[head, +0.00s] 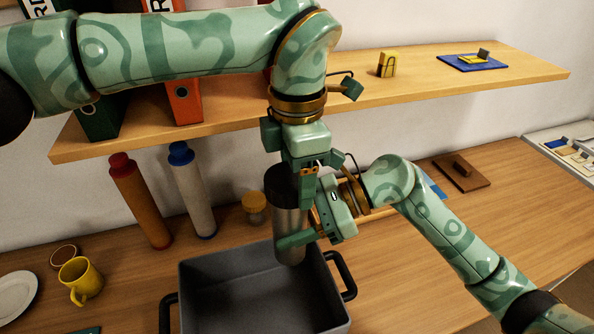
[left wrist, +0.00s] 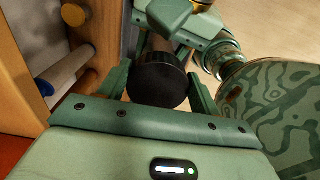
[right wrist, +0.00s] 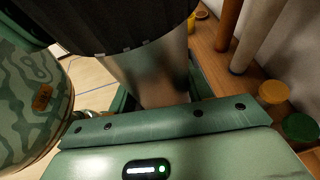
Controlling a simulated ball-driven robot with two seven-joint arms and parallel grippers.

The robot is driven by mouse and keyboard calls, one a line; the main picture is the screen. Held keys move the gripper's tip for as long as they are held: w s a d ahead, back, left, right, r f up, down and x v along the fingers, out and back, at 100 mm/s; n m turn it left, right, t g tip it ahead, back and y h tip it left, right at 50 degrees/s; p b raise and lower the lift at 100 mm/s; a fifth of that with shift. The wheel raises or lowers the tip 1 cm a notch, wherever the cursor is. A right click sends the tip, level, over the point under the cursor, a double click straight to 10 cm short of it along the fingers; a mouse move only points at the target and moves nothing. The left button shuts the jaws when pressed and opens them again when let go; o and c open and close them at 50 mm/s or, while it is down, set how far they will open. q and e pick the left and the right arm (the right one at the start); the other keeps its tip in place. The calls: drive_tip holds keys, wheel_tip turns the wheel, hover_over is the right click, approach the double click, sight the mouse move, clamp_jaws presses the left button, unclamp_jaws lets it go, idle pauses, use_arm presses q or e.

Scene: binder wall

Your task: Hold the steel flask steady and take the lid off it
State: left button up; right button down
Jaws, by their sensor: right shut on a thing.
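The steel flask (head: 290,222) has a grey metal body and a black ribbed lid (head: 283,180), which is on its top. It stands nearly upright at the back rim of a dark grey crate; I cannot tell whether its base touches anything. My right gripper (head: 303,232) is shut on the flask's body below the lid. The steel body also fills the middle of the right wrist view (right wrist: 150,75). My left gripper (head: 296,180) is above, pointing down at the lid. In the left wrist view its open fingers lie either side of the round black lid top (left wrist: 158,82), with gaps showing.
The dark grey crate (head: 186,285) with side handles is below the flask. A shelf (head: 400,97) with binders runs behind my left arm. An orange tube (head: 140,200), a white tube (head: 192,190), a jar (head: 254,208) and a yellow mug (head: 80,281) stand left. The table at right front is clear.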

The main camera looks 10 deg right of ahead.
use_arm(q)
drive_tip(key=n, duration=0.6)
drive_tip(key=shift+w, duration=0.15)
use_arm(e)
drive_tip(key=shift+w, duration=0.1)
use_arm(q)
drive_tip(key=shift+r, duration=0.15)
drive_tip(key=shift+r, duration=0.95)
drive_tip(key=shift+w, duration=0.1)
